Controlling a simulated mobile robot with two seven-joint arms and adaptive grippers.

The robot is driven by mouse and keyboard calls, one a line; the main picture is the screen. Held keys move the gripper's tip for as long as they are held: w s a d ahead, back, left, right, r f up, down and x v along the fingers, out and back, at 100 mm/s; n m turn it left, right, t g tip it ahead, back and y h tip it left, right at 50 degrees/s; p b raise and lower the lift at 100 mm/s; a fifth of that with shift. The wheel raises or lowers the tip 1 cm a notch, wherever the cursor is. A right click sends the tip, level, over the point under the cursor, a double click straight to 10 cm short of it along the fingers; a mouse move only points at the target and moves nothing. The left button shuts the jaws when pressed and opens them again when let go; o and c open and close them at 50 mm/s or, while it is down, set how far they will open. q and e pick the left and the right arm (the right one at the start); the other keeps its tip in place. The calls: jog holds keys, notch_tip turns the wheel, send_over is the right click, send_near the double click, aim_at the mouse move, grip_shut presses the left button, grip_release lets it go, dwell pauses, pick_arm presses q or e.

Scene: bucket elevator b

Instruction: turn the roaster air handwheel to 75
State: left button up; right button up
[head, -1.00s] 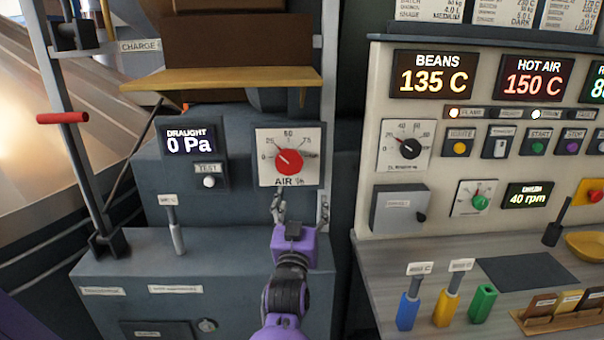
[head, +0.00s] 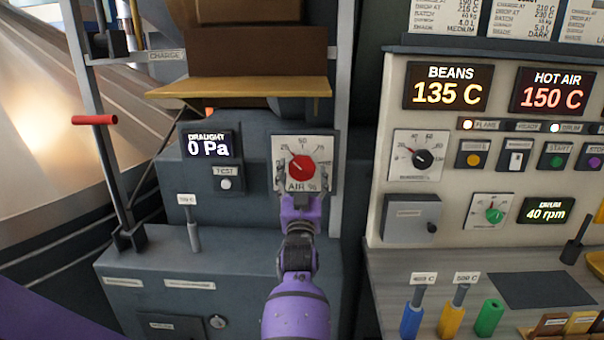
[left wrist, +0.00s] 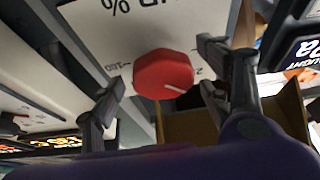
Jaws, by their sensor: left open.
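The roaster air handwheel is a red knob (head: 301,168) on a white dial plate marked AIR % (head: 302,142), on the grey machine front. Its white mark points to the upper left of the scale, on the low side. My left gripper (head: 299,180) is open in front of the dial, one finger on each side of the knob in the picture. In the left wrist view the red knob (left wrist: 163,73) shows upside down between the two spread fingers (left wrist: 160,88); I cannot tell whether they touch it. My right gripper is not in view.
A draught display (head: 208,146) reading 0 Pa and a test button (head: 226,183) are left of the dial. A wooden shelf (head: 240,87) juts out above it. A control panel (head: 455,140) stands to the right, above a counter with coloured handles.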

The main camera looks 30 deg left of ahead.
pick_arm(q)
jog(key=shift+w+a, duration=0.15)
jog(key=shift+c, duration=0.6)
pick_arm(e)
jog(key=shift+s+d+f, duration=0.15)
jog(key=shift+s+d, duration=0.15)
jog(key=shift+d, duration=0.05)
